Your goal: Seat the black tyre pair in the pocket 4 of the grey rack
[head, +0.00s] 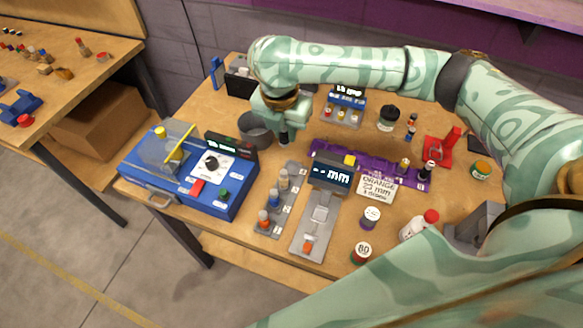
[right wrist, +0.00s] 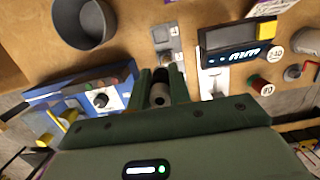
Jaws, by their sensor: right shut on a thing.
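My right gripper (head: 283,128) hangs above the table, just beyond the far end of the grey rack (head: 265,232). It is shut on the black tyre pair (head: 284,139), whose dark lower part shows below the fingers. In the right wrist view the gripper (right wrist: 161,82) has its two green fingers around the tyre pair (right wrist: 160,94). The rack holds several small pegs with orange, blue and pale parts in a row. Its far end, nearest the gripper, looks free of a peg. Part of the rack (right wrist: 168,40) shows in the right wrist view. My left gripper is not in view.
A dark grey cup (head: 255,129) stands left of the gripper. A blue machine (head: 215,200) lies left of the rack. A grey gauge with a display (head: 331,175) stands right of it, near a purple rack (head: 385,172). Jars stand further right.

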